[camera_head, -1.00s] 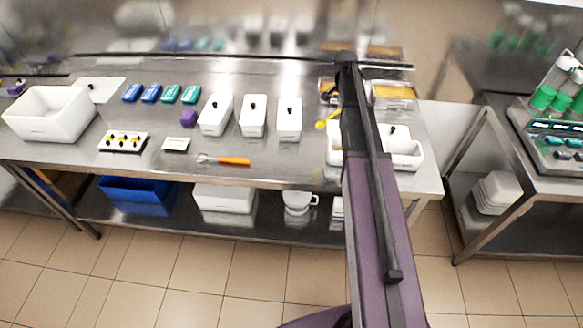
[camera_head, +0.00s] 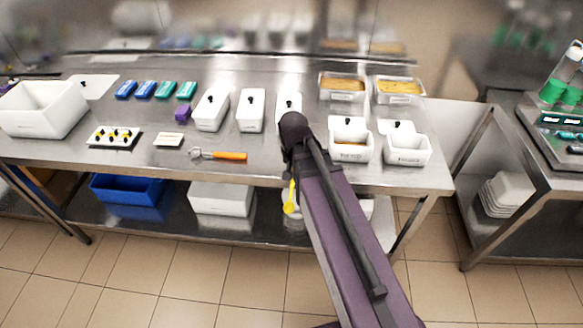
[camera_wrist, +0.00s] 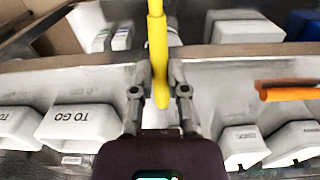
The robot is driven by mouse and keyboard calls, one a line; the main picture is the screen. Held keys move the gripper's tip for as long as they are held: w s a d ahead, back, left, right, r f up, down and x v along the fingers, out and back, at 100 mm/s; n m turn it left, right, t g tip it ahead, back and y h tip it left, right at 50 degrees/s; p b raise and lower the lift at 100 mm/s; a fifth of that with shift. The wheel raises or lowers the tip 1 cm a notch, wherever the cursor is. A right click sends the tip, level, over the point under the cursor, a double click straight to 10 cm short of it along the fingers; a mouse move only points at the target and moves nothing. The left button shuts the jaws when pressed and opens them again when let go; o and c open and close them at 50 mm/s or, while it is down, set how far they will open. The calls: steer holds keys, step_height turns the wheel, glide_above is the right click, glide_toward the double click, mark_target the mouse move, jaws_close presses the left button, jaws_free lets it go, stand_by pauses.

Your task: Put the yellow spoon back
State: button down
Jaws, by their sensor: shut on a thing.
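The yellow spoon (camera_head: 290,198) hangs down in front of the table's front edge in the head view, its wide end low before the lower shelf. In the wrist view the yellow spoon (camera_wrist: 157,50) runs up from between the fingers of my gripper (camera_wrist: 160,88). My gripper is shut on it. In the head view the fingers are hidden by my arm, which reaches to the table's front edge. A white jug on the lower shelf is mostly hidden behind the spoon and my arm.
The steel table (camera_head: 270,173) holds several white containers, two of them open at the right (camera_head: 408,150), and an orange-handled tool (camera_head: 228,156). Two bins of yellow-orange food (camera_head: 400,86) stand at the back right. A blue bin (camera_head: 127,189) and a white bin (camera_head: 221,198) stand below.

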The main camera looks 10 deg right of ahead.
steer(key=shift+s+a+f, duration=0.2)
steer(key=shift+s+a, duration=0.1)
steer(key=shift+s, duration=0.2)
steer(key=shift+w, duration=0.1)
steer(key=w+d, duration=0.1)
steer(key=w, duration=0.3)
steer(key=w+d+f+b, duration=0.1)
steer(key=w, duration=0.4)
steer(key=w+d, duration=0.1)
steer(key=w, duration=0.4)
steer(key=shift+w+d+f, duration=0.1)
steer(key=shift+d+f, duration=0.05)
steer(key=shift+d, duration=0.1)
steer(key=shift+w+d, duration=0.15)
steer(key=shift+w, duration=0.35)
steer(key=shift+w+f+b, duration=0.2)
steer(key=shift+f+b, duration=0.1)
steer(key=shift+b, duration=0.2)
steer(key=shift+s+f+b, duration=0.1)
steer(key=shift+f+b, duration=1.4)
steer(key=shift+f, duration=0.05)
steer(key=shift+f, duration=0.2)
